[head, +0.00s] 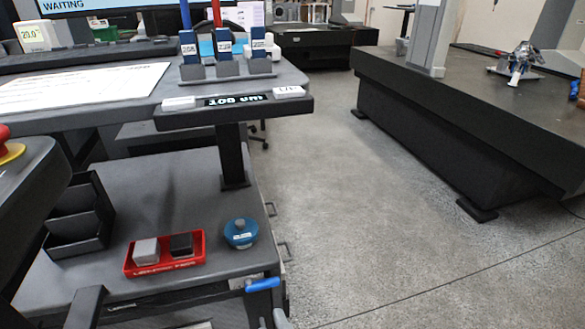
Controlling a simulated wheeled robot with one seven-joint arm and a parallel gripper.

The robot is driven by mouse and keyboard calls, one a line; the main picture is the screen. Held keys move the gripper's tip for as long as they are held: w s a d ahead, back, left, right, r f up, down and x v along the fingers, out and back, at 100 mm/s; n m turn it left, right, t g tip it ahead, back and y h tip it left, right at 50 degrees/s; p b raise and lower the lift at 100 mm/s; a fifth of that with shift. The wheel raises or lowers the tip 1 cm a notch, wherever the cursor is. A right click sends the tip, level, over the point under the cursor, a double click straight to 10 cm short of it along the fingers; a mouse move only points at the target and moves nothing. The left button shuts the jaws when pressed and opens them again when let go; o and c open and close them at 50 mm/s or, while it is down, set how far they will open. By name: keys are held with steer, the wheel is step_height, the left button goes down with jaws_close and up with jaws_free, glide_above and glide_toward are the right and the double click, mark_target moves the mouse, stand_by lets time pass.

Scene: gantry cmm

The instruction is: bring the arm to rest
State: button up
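Neither my gripper nor any part that I can surely call my arm shows in the head view. Whether the gripper is open, shut or holding something cannot be seen. The task names no other object.
A grey desk (297,75) carries a rack (228,68) with blue-labelled pieces. On a lower shelf (165,205) are a red tray (197,265) with two blocks and a blue round piece (240,233). A granite table (440,125) stands right. Open floor (345,210) lies between.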

steer(key=s+d+r+m+h, duration=0.3)
steer(key=s+d+m, duration=0.5)
steer(key=s+d, duration=0.5)
steer(key=s+d+r+m+h, duration=0.4)
steer(key=s+d+m, duration=0.3)
steer(key=s+d, duration=0.6)
step_height(320, 180, up, 18)
steer(key=s+a+g+p, duration=0.1)
steer(key=s+a+p, duration=0.1)
steer(key=p, duration=1.6)
steer(key=shift+a+f, duration=0.15)
steer(key=shift+f, duration=0.1)
steer(key=shift+a, duration=0.15)
